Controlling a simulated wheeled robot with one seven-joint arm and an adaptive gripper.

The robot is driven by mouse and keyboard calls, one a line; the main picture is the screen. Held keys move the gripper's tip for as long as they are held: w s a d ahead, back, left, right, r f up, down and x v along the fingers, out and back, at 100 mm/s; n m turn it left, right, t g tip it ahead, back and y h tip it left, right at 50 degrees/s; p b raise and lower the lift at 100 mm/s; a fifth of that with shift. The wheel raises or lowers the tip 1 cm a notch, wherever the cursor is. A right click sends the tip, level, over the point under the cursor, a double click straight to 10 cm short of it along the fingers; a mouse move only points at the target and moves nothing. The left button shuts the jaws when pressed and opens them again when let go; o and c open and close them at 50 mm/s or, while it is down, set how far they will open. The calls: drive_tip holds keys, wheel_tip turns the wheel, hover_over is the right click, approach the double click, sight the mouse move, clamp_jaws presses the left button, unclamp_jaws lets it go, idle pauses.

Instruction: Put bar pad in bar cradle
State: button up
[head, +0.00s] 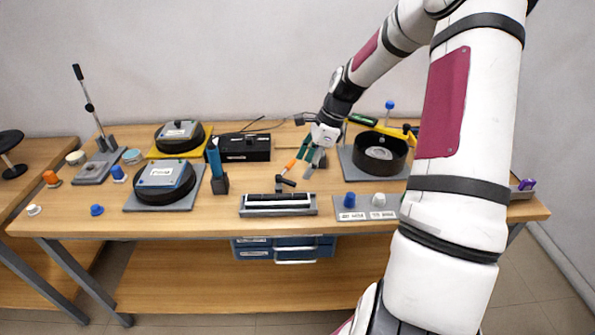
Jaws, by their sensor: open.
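A long grey holder, which looks like the bar cradle (312,209), lies near the front edge of the table in the head view. A long dark bar with a short dark upright stub, which looks like the bar pad (262,197), lies along its top above a white strip. I cannot tell whether it is fully seated. My gripper (299,174) is open, tilted down above and behind the right half of the cradle. Its fingers are small here. An orange and dark part shows at the left finger, close to the stub; I cannot tell whether they touch.
Left of the cradle are a dark block with a blue upright piece (215,165) and a round black pad (165,184). A black box (245,148) stands behind. A black round bowl (380,154) and a labelled grey plate (365,215) are to the right. My arm hides the table's right part.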

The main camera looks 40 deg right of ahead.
drive_tip(key=s+a+r+n+h, duration=0.2)
drive_tip(key=s+a+r+n, duration=0.3)
drive_tip(key=a+r+n, duration=0.3)
drive_tip(key=s+a+r+n+h, duration=0.2)
drive_tip(key=s+a+r+n, duration=0.3)
drive_tip(key=a+r, duration=0.4)
drive_tip(key=s+a+r+n+t, duration=0.1)
drive_tip(key=s+a+r+n, duration=0.2)
drive_tip(key=s+n, duration=0.2)
drive_tip(key=s+a+r+n+t, duration=0.2)
drive_tip(key=s+a+r+n, duration=0.1)
drive_tip(key=s+n, duration=0.3)
drive_tip(key=s, duration=0.2)
drive_tip(key=shift+s+a+r, duration=0.2)
drive_tip(key=shift+s+r, duration=0.15)
drive_tip(key=shift+r, duration=0.05)
